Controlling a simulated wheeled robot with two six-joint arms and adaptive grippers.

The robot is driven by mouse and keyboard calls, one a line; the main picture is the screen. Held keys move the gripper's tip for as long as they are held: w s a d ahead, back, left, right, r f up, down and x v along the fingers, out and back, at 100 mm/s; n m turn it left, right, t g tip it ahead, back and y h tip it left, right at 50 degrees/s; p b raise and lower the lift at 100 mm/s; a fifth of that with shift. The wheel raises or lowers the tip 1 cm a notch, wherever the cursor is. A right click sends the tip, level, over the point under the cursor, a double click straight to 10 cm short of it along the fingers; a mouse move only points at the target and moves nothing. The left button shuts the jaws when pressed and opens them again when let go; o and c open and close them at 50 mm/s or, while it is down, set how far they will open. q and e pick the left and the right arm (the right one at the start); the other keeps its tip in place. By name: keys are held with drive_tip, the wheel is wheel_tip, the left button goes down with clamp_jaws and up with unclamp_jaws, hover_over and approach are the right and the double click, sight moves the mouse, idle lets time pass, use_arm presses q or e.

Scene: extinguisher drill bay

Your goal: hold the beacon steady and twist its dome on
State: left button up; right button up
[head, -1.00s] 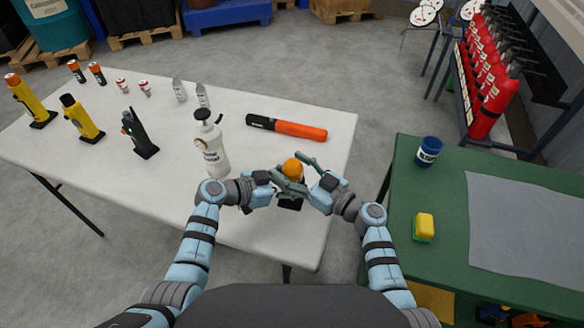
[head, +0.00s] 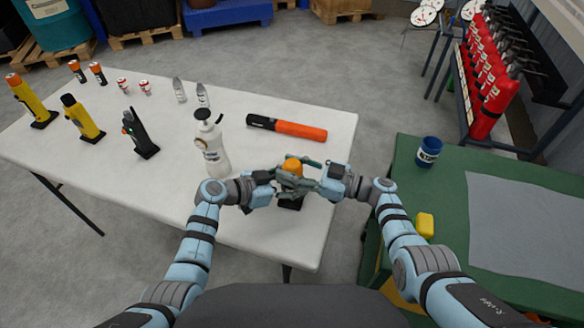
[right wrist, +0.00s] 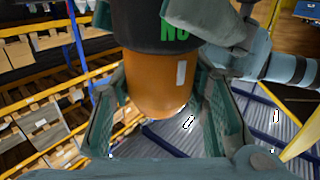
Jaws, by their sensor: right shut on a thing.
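The beacon has a black base (head: 290,203) and an orange dome (head: 292,166) on top. It stands upright near the front edge of the white table. My left gripper (head: 284,184) comes in from the left, shut on the base. My right gripper (head: 305,172) reaches in from the right and is shut on the dome. The right wrist view shows the dome (right wrist: 160,88) between the right fingers and the black base (right wrist: 150,25) with green lettering. A left finger (right wrist: 208,18) lies against the base there. The seam between dome and base shows no clear gap.
A white pump bottle (head: 212,150) stands close to my left gripper. An orange and black torch (head: 288,127) lies behind the beacon. A green table (head: 450,180) at right holds a blue can (head: 429,151) and a yellow sponge (head: 425,225), partly beside my right arm.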

drive_tip(key=shift+g, duration=0.3)
drive_tip(key=o, duration=1.2)
